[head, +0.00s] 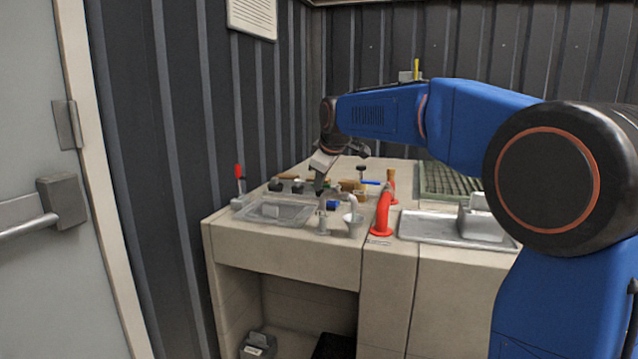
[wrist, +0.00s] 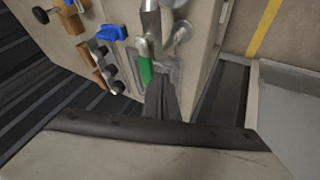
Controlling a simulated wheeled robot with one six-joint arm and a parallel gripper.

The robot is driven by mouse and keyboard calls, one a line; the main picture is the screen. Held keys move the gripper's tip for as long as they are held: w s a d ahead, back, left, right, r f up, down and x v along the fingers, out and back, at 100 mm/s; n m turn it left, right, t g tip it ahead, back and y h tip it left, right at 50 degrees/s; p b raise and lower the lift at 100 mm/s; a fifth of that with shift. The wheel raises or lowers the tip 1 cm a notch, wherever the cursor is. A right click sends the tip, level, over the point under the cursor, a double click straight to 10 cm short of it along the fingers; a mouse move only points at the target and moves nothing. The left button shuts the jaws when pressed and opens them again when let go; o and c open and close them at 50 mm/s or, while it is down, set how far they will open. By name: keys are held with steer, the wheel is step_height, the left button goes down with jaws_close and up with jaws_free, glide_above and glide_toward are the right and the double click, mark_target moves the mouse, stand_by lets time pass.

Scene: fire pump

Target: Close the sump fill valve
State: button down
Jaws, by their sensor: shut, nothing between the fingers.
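My gripper (wrist: 163,88) is shut and empty, its fingers close together. In the head view my gripper (head: 319,187) is over the bench, just above the grey metal tap (head: 324,212). In the wrist view a green handle (wrist: 146,70) lies just left of the fingertips, beside a grey metal pipe (wrist: 150,22). I cannot tell whether the fingers touch the green handle. No label names the sump fill valve, so I cannot tell for certain which fitting it is. The green handle is not clearly visible in the head view.
A red-handled lever (head: 239,171) is at left. A metal sink tray (head: 425,228) is right. A blue lever (wrist: 112,33) is near the green handle.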

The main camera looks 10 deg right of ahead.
steer(key=shift+w+a, duration=0.1)
steer(key=shift+w, duration=0.05)
steer(key=w+m+h, duration=0.1)
steer(key=m+h, duration=0.1)
steer(key=m, duration=0.1)
steer(key=w+m+g+h, duration=0.1)
steer(key=w+m, duration=0.1)
steer(key=m, duration=0.1)
steer(key=w+d+m+h, duration=0.1)
steer(key=m+h, duration=0.1)
steer(key=m, duration=0.1)
steer(key=shift+w+d+g+h, duration=0.1)
steer(key=shift+w+g+h, duration=0.15)
steer(key=shift+g+h, duration=0.05)
steer(key=shift+w+d+m+g+h, duration=0.4)
steer(key=shift+d+m+g, duration=0.2)
steer(key=shift+m, duration=0.45)
steer(key=shift+w+d+m+g+h, duration=0.3)
steer(key=shift+d+m+g+h, duration=0.25)
steer(key=shift+m, duration=0.55)
steer(key=shift+w+d+m+g+h, duration=0.25)
steer(key=shift+w+d+m+g, duration=0.15)
steer(key=shift+d+m, duration=0.5)
